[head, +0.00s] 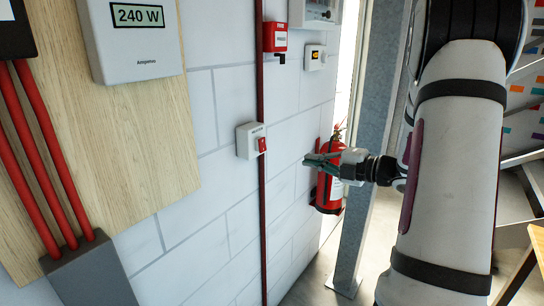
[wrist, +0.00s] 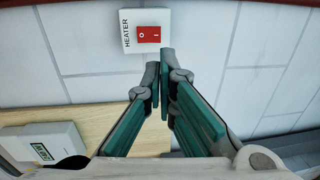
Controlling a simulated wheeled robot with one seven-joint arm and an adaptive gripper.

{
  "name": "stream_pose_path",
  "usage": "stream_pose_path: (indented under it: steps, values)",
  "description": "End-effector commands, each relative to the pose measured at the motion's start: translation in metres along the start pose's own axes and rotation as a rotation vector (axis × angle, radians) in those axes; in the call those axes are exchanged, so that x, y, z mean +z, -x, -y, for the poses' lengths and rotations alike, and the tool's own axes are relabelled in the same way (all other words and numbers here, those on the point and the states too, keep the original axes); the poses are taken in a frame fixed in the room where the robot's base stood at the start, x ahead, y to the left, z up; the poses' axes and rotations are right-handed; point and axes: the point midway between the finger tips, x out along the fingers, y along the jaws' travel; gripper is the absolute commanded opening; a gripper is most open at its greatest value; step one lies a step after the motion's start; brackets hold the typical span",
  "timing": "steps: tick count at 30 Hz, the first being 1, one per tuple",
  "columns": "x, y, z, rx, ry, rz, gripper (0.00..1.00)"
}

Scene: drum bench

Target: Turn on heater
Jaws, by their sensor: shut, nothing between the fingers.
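The heater switch (head: 250,140) is a small white box with a red rocker, mounted on the white block wall in the middle of the head view. In the wrist view the switch (wrist: 130,35) is at top centre, labelled HEATER, its red rocker (wrist: 148,34) marked O on the left and I on the right. I cannot tell which side is pressed. My gripper (head: 308,160) is shut and empty, to the right of the switch in the head view and apart from it there. In the wrist view its fingertips (wrist: 161,58) lie just below the rocker; contact is not clear.
A white display (head: 136,38) reading 240 W hangs on a wooden panel (head: 130,130) at left. Red pipes enter a grey box (head: 90,275). A red fire extinguisher (head: 329,190) is behind my gripper, near a grey post (head: 362,150). A red call box (head: 274,38) is above.

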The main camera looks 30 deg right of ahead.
Motion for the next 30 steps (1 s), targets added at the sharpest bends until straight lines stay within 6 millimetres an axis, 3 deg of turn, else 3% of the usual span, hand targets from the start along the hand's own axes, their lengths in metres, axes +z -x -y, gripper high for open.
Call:
stream_pose_path:
  steps: [8, 24, 30]
  values:
    - [-0.001, -0.012, 0.0, -0.001, 0.003, -0.004, 0.0]
    - [-0.001, -0.111, 0.001, -0.002, 0.004, -0.005, 0.0]
    - [-0.001, -0.133, 0.001, -0.002, 0.003, -0.002, 0.0]
